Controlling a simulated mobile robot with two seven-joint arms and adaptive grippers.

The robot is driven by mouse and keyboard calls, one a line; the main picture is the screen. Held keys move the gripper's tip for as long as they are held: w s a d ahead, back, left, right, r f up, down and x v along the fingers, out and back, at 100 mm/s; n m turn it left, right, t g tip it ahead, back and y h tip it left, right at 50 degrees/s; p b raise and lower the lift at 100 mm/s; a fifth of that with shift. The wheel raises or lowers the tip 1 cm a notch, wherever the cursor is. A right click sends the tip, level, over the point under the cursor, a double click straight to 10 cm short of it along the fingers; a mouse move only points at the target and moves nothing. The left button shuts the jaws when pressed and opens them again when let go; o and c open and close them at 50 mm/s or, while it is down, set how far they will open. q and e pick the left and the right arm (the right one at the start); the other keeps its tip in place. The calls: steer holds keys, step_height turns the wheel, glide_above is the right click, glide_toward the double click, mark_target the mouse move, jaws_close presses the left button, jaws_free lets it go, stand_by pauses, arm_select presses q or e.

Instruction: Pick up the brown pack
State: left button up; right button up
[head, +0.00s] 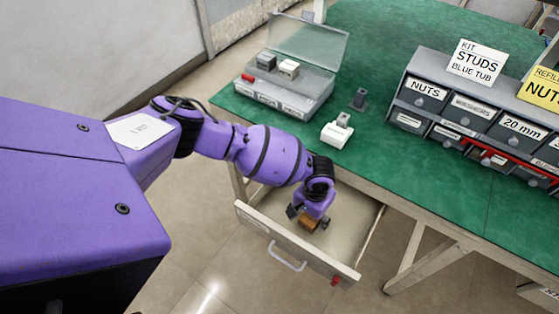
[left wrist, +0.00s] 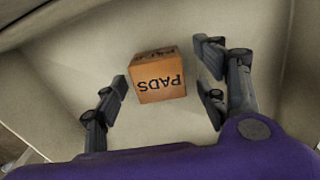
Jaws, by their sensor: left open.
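The brown pack (left wrist: 160,88), an orange-brown box marked PADS, lies in the open drawer (head: 348,247). In the head view the pack (head: 308,222) shows just under my left gripper (head: 306,219), which partly covers it. In the left wrist view my left gripper (left wrist: 165,104) is open, with its dark fingers on either side of the pack. Gaps show between the fingers and the box, so they appear not to be touching it. My right gripper is in neither view.
The drawer, with a white handle (head: 287,258), hangs out below the green workbench (head: 400,170). On the bench stand a clear-lidded case (head: 290,75), a small white block (head: 337,134) and a grey bin rack (head: 470,110). The drawer walls surround the left gripper.

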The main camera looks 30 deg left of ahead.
arm_select(q)
steer(key=shift+w+d+f, duration=0.1)
steer(key=shift+w+f, duration=0.1)
steer(key=shift+f, duration=0.55)
steer(key=shift+c, duration=0.3)
steer(key=c, duration=1.2)
